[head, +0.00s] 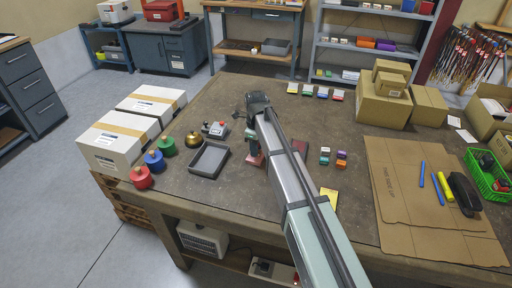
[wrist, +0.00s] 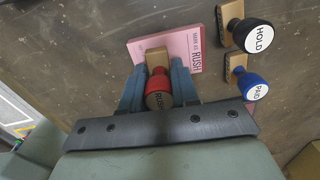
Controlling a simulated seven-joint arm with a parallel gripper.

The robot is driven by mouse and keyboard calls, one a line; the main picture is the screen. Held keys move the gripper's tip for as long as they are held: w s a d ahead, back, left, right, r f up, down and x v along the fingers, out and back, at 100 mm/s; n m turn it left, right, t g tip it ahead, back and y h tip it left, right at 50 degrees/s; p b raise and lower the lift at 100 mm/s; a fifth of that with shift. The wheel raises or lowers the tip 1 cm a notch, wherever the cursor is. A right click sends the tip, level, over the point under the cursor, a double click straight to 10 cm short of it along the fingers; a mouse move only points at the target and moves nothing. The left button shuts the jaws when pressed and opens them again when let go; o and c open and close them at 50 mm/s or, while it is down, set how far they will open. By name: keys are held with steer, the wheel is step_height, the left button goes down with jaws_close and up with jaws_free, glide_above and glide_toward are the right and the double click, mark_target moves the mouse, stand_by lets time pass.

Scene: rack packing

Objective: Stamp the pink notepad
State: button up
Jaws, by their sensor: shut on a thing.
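The pink notepad (wrist: 188,44), printed "MARK AS RUSH", lies on the table in the wrist view. In the head view the pad (head: 253,160) is partly visible beneath my gripper. My gripper (wrist: 158,72) is shut on a red-handled stamp (wrist: 159,90) marked "RUSH", with a wooden block at its base. The block overlaps the notepad's lower left part in the wrist view; I cannot tell whether they touch. In the head view my gripper (head: 251,138) points down at the pad.
A grey tray (head: 209,174), a brass bell (head: 191,137) and colored weights (head: 153,161) are to the left. Cardboard (head: 400,185) and boxes (head: 385,105) lie right.

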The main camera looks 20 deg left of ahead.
steer(key=shift+f, duration=0.55)
stand_by(1.0)
steer(key=shift+r, duration=0.1)
steer(key=shift+r, duration=3.45)
